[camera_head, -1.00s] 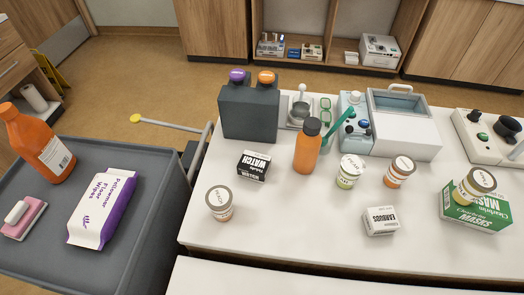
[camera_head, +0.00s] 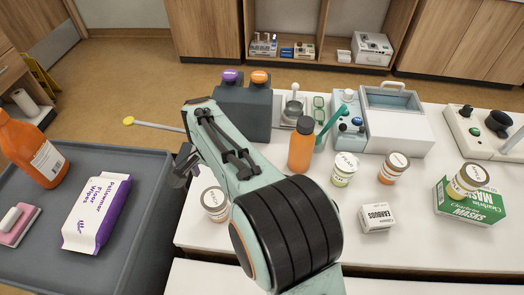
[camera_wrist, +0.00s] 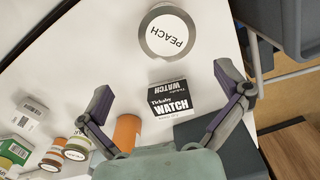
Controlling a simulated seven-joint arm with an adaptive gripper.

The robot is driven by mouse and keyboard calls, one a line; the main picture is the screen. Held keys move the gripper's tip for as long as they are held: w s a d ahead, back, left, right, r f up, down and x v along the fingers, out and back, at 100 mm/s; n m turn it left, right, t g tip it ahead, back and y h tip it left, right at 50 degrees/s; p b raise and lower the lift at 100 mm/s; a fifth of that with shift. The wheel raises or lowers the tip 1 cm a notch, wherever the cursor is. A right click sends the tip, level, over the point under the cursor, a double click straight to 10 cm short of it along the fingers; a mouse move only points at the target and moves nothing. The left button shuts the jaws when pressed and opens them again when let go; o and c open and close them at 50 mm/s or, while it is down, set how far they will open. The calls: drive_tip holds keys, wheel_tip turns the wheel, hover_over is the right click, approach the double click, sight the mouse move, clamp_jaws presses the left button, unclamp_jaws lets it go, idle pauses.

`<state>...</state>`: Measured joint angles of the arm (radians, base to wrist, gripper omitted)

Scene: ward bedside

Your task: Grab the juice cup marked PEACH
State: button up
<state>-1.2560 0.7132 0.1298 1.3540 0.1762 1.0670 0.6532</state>
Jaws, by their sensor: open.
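The PEACH cup (camera_head: 215,204) stands upright at the left front of the white table, with a grey-rimmed white lid. Its lid marked PEACH (camera_wrist: 167,34) shows at the top of the wrist view. My gripper (camera_wrist: 166,83) is open and empty, its fingers spread on either side of the black-and-white watch box (camera_wrist: 170,98), with the cup beyond the fingertips. In the head view my gripper (camera_head: 182,166) is at the table's left edge, up and left of the cup. My arm hides the watch box there.
Other lidded cups stand to the right: one with a greenish body (camera_head: 343,172), an orange one (camera_head: 393,167), and one on the green mask box (camera_head: 468,205). An orange bottle (camera_head: 301,147) and earbuds box (camera_head: 376,217) stand nearby. A grey cart (camera_head: 140,215) is left.

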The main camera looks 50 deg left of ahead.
sight(214, 198)
drive_tip(key=shift+s+a+f+n, duration=0.1)
drive_tip(key=shift+s+f+n, duration=0.05)
drive_tip(key=shift+s+f, duration=0.3)
drive_tip(key=shift+s+a+f+n, duration=0.15)
drive_tip(key=shift+s+f, duration=0.1)
drive_tip(key=shift+s, duration=0.3)
wheel_tip(214, 198, down, 6)
drive_tip(key=shift+w+r, duration=0.1)
drive_tip(key=shift+r, duration=0.05)
drive_tip(key=c, duration=1.3)
